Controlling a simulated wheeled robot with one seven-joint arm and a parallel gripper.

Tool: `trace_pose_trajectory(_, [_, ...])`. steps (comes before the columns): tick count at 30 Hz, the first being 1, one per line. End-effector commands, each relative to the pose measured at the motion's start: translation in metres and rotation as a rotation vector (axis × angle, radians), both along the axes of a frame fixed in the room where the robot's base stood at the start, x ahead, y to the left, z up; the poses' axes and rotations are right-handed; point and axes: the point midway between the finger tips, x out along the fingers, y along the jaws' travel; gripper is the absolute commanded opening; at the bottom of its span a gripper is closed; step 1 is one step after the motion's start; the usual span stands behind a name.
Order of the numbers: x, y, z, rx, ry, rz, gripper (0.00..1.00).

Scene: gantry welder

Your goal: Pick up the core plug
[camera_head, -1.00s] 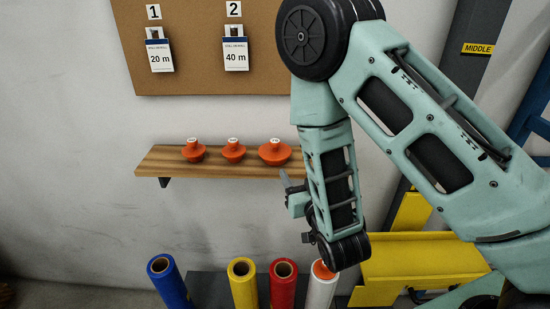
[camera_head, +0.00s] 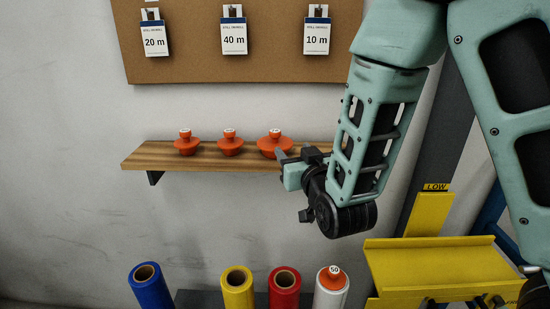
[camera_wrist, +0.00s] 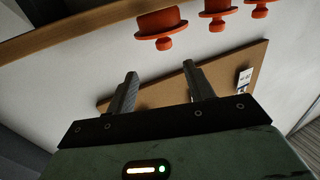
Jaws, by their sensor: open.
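Three orange core plugs with knobs stand in a row on the wooden shelf (camera_head: 150,159): a left plug (camera_head: 187,145), a middle plug (camera_head: 230,145) and a wider right plug (camera_head: 272,146). Another orange plug (camera_head: 332,278), marked 50, sits in the top of the white roll (camera_head: 331,298). My gripper (camera_head: 295,157) is at the shelf's front, just right of and below the right plug. In the wrist view my gripper (camera_wrist: 160,70) has its fingers apart with nothing between them. The nearest plug (camera_wrist: 162,24) appears upside down beyond the fingertips, apart from them.
Blue (camera_head: 152,287), yellow (camera_head: 238,288) and red (camera_head: 284,287) rolls stand below the shelf, with open tops. A cork board (camera_head: 190,68) with tags 20 m, 40 m and 10 m hangs above. A yellow bracket (camera_head: 435,265) stands at the lower right.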

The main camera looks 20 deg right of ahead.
Motion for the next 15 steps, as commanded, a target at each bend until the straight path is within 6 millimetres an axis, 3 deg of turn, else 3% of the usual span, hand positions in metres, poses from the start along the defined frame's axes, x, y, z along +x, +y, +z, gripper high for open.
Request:
trace_pose_trajectory(2, [0.001, 0.0, -0.003, 0.001, -0.004, 0.001, 0.53])
trace_pose_trajectory(9, [0.044, 0.0, 0.003, -0.001, 0.0, -0.001, 0.53])
trace_pose_trajectory(15, [0.069, 0.001, 0.002, -0.001, 0.001, 0.001, 0.53])
